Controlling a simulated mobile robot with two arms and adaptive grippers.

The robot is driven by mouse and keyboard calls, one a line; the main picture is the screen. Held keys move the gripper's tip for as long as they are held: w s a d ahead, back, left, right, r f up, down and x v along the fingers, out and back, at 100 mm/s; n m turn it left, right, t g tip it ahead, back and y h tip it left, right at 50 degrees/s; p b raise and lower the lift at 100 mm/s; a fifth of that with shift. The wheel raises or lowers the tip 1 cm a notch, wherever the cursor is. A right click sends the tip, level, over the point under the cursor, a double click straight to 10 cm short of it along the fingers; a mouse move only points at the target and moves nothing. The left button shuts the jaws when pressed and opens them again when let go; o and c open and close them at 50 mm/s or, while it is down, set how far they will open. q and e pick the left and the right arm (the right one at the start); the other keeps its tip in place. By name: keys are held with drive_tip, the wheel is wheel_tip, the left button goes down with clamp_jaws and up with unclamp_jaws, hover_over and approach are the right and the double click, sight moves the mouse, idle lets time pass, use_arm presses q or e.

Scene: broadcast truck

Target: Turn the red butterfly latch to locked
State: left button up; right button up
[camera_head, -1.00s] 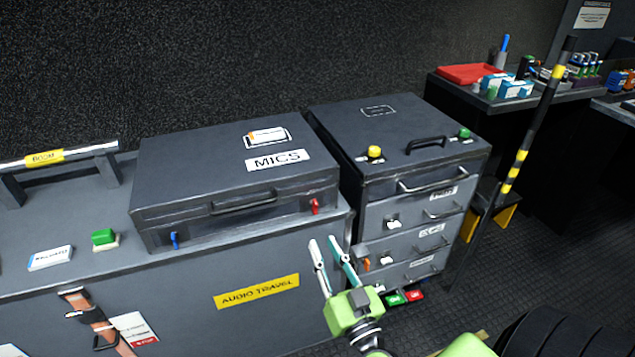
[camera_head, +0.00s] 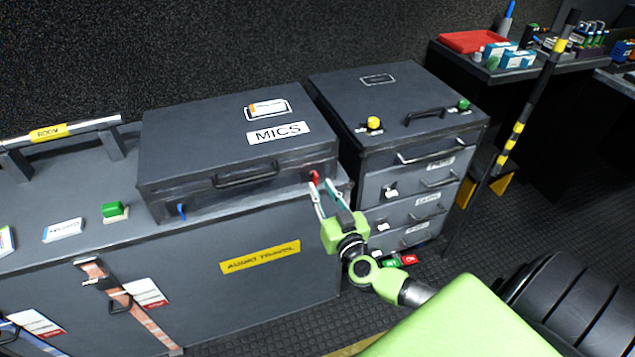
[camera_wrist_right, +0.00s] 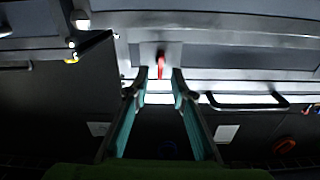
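The red butterfly latch (camera_head: 315,177) is on the front right of the dark case labelled MICS (camera_head: 228,150). In the right wrist view the red latch (camera_wrist_right: 160,58) hangs roughly vertical, just beyond and between the fingertips. My right gripper (camera_head: 321,186) is open at the latch, its two fingers apart; in the right wrist view its fingers (camera_wrist_right: 160,72) point at the case front. I cannot tell whether they touch the latch. A blue latch (camera_head: 182,211) is on the front left of the case. My left gripper is not in view.
The case rests on a grey trunk labelled AUDIO TRAVEL (camera_head: 200,290). A drawer cabinet (camera_head: 400,107) stands close to the right, with handles on its front. A green button (camera_head: 113,209) sits left of the case. A striped pole (camera_head: 515,140) stands further right.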

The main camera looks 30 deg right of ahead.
sight(317, 180)
drive_tip(key=shift+x, duration=1.85)
clamp_jaws()
